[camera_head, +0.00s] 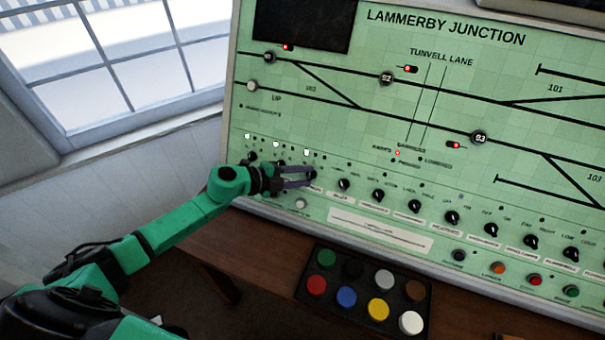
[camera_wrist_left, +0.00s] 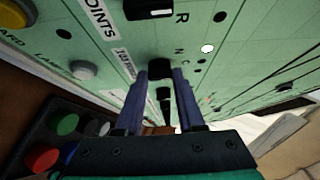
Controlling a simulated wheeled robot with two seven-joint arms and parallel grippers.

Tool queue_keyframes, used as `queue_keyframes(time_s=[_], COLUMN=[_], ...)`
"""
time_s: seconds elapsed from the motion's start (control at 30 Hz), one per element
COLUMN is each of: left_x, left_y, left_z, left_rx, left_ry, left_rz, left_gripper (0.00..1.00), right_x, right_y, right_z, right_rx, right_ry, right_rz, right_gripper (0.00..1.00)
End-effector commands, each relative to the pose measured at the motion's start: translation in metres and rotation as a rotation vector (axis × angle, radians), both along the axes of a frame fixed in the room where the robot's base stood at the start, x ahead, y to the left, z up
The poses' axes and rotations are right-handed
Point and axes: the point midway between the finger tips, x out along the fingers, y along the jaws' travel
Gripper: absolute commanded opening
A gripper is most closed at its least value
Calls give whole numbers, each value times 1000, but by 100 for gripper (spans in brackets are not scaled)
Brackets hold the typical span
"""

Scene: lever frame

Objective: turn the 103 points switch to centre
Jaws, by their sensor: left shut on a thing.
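The green signal panel (camera_head: 470,150) carries a row of black rotary switches. My left gripper (camera_head: 309,176) is shut on a black switch knob near the left of the row. In the left wrist view the knob (camera_wrist_left: 159,69) sits between the two fingertips (camera_wrist_left: 158,78). Its pointer direction is mostly hidden by the fingers. A label beside it is too small to read. A neighbouring black switch (camera_wrist_left: 148,8) has a white pointer line, with "POINTS" lettering beside it and an R mark nearby. My right gripper is not in view.
A tray (camera_head: 337,299) of coloured round caps lies on the wooden desk (camera_head: 250,255) below the panel. More black knobs (camera_head: 378,195) continue to the right. Several white lamps (camera_head: 306,152) glow above the left switches. A window (camera_head: 130,60) is at left.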

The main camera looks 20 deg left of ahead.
Motion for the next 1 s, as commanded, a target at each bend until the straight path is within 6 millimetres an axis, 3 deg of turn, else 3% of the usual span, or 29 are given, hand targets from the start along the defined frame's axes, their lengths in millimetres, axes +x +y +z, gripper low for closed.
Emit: queue_keyframes(time_s=[0.27,0.3,0.37,0.77,1.0], left_x=[0,0,0,-4,-38], left_y=[0,0,0,5,37], left_z=[-1,-1,-1,0,14], left_rx=[1,1,1,2,7], left_ry=[0,0,0,1,6], left_rz=[-1,-1,-1,1,-1], left_gripper=[0,49,68,68,68], right_x=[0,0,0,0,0], right_y=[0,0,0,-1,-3], right_z=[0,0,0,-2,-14], right_rx=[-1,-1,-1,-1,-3], right_ry=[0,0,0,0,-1], right_rz=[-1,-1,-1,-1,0], right_gripper=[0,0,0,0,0])
